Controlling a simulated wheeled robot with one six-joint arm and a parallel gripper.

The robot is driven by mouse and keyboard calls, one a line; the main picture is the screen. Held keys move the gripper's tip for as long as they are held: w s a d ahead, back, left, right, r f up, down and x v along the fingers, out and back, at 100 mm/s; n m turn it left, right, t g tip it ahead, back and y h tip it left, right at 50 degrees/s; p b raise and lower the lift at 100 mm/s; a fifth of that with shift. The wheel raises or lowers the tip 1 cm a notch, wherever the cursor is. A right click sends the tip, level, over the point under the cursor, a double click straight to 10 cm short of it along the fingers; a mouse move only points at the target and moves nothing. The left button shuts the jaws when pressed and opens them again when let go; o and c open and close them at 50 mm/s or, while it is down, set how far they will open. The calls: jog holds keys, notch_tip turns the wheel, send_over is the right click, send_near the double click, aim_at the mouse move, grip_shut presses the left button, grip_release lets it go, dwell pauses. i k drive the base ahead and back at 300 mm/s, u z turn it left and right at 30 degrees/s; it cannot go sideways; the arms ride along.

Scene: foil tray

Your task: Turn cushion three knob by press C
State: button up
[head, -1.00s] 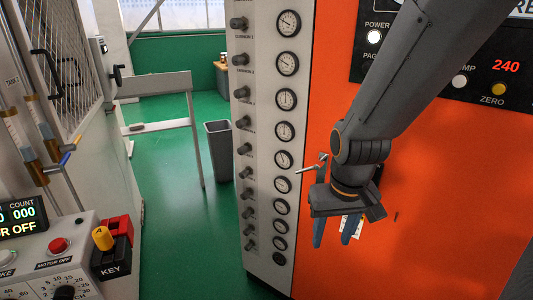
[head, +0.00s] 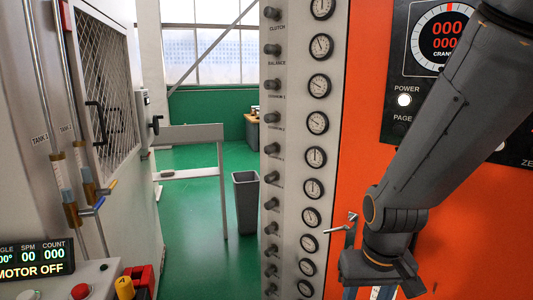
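A column of dark knobs runs down a pale panel (head: 291,200), each beside a round gauge. The small labels read CLUTCH, BALANCE and then CUSHION names. The label that seems to read CUSHION 3 lies between a knob (head: 271,148) and the knob below it (head: 271,177), so I cannot tell which one it names. My gripper (head: 369,293) is low at the right, in front of the orange panel and apart from the knobs. Its blue fingers look spread and empty, but their tips are cut off by the bottom edge.
A small metal handle (head: 343,225) juts out beside my gripper. A grey bin (head: 246,200) and a rail (head: 190,135) stand on open green floor.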

aim_at(271, 149)
jog(key=u, duration=0.15)
jog(key=k, duration=0.45)
jog(key=u, duration=1.55)
jog(key=i, duration=0.7)
jog(key=z, duration=0.7)
jog(key=i, duration=0.45)
jog(key=z, duration=0.5)
